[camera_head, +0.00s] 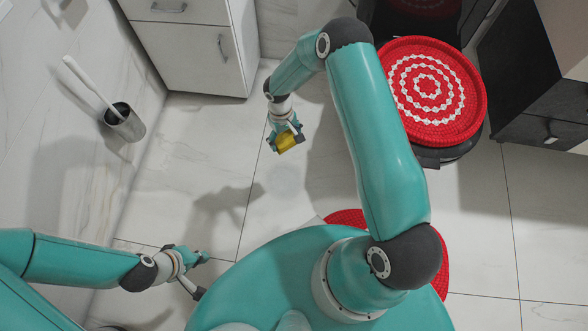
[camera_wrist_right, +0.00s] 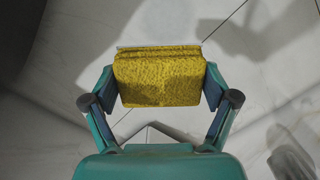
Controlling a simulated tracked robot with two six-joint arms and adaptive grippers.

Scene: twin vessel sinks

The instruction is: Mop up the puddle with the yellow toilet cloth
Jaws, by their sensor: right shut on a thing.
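The yellow cloth (camera_head: 288,142) is a folded textured pad. My right gripper (camera_head: 287,137) is shut on it above the floor. The right wrist view shows the cloth (camera_wrist_right: 158,80) clamped between both fingers of the right gripper (camera_wrist_right: 160,88). The puddle (camera_head: 286,178) is a faint, pale round patch on the floor tiles, just below the cloth in the head view. My left gripper (camera_head: 201,275) is open and empty at the lower left, apart from the cloth and puddle.
A toilet brush in a metal holder (camera_head: 125,124) is at the left wall. A white cabinet (camera_head: 195,55) stands at the back. A red and white round woven top (camera_head: 455,110) is at the right, beside dark drawers (camera_head: 535,120). Floor around the puddle is clear.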

